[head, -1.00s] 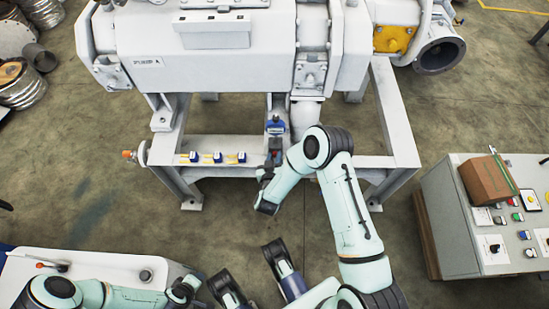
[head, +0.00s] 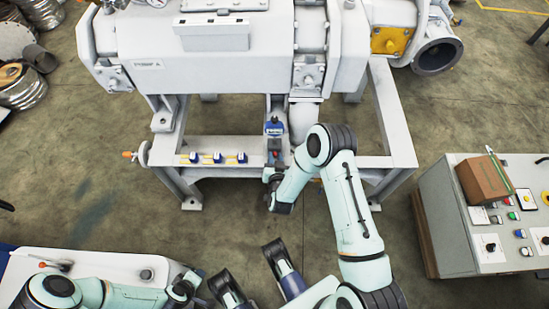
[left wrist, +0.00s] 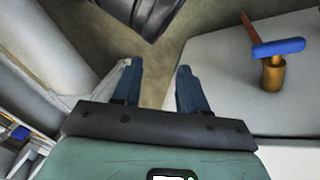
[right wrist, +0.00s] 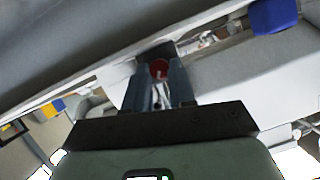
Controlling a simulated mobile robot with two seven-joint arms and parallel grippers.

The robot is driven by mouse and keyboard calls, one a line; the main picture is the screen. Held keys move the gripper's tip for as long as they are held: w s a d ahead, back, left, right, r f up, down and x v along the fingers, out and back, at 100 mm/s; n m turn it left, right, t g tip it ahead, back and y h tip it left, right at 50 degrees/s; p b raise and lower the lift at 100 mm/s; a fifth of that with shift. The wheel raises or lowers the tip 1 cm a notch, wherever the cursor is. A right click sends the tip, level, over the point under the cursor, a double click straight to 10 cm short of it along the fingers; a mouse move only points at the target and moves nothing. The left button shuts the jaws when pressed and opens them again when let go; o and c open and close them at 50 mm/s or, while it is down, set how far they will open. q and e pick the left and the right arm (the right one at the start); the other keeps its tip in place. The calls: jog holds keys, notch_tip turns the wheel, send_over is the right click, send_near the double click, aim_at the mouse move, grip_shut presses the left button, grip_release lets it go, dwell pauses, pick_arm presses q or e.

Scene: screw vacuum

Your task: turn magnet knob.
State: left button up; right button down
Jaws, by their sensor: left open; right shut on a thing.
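A small red knob (right wrist: 160,68) shows between my right fingertips in the right wrist view, against a dark block. My right gripper (right wrist: 160,85) is shut on this red knob; the fingers hide its sides. In the head view my right gripper (head: 275,156) is at the front rail of the white frame, below a blue-topped part (head: 274,127). The knob's markings and exact angle cannot be made out.
Several small blue-and-white blocks (head: 217,158) sit on yellow marks along the rail. An orange-handled valve (head: 130,155) is at its left end. A control cabinet (head: 480,225) with a brown box (head: 486,180) stands right.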

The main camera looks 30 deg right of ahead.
pick_arm(q)
jog(key=shift+w+a+f, duration=0.25)
jog(key=shift+w+f, duration=0.05)
jog(key=shift+w, duration=0.15)
pick_arm(e)
jog(key=shift+s+d+f+m+t+y, duration=0.1)
jog(key=shift+m+t+y, duration=0.25)
jog(key=shift+m, duration=0.3)
jog(key=shift+s+f+m+t+y, duration=0.1)
jog(key=shift+m+t+y, duration=0.2)
jog(key=shift+m, duration=0.35)
jog(key=c, duration=0.9)
grip_release()
jog(key=shift+c, duration=0.2)
pick_arm(q)
jog(key=shift+b, duration=0.3)
pick_arm(e)
jog(key=shift+d, duration=0.15)
